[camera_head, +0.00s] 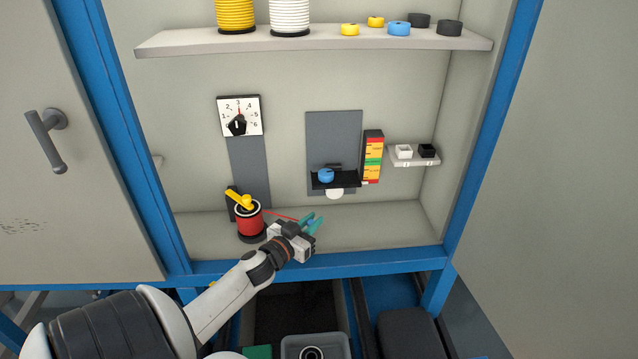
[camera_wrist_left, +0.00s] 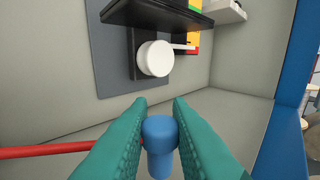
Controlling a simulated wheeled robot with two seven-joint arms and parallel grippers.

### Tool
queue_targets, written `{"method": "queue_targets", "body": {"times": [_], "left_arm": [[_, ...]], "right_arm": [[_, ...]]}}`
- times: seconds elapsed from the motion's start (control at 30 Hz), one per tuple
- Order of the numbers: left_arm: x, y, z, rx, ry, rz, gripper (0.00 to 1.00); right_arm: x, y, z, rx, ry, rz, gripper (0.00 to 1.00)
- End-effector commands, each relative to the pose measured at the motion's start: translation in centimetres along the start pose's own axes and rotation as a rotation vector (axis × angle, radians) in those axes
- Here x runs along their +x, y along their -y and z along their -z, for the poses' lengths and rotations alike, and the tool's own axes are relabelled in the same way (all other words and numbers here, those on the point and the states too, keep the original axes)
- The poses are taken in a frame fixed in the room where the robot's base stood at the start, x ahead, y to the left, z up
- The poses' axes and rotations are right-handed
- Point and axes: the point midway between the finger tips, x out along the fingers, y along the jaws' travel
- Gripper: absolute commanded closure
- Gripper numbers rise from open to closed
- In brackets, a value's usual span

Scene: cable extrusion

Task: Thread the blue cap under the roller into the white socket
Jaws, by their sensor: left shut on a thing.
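My left gripper (camera_head: 312,222) is shut on the blue cap (camera_wrist_left: 160,133), its teal fingers (camera_wrist_left: 160,108) on either side of it. In the head view the cap is hidden by the fingers. A red cable (camera_wrist_left: 45,150) runs from the left to the gripper; in the head view it comes from the red spool (camera_head: 250,222). The white roller (camera_head: 335,194) is under the black ledge (camera_head: 348,180), up and to the right of my gripper; the wrist view shows it (camera_wrist_left: 155,58) ahead, apart from the cap. The white socket (camera_head: 403,151) sits on a small shelf at right. My right gripper is out of view.
A black socket (camera_head: 426,150) is beside the white one. A blue disc (camera_head: 326,175) lies on the ledge, next to a coloured scale (camera_head: 373,157). A dial (camera_head: 239,116) is on the back wall. The cabinet floor (camera_head: 380,220) right of my gripper is clear.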

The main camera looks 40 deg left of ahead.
Motion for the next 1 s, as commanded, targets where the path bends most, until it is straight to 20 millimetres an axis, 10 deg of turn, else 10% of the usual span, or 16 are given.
{"method": "queue_targets", "body": {"times": [1.0], "left_arm": [[8.0,9.1,-0.4,-0.001,0.001,0.000,1.00]], "right_arm": [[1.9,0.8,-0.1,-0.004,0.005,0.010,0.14]]}}
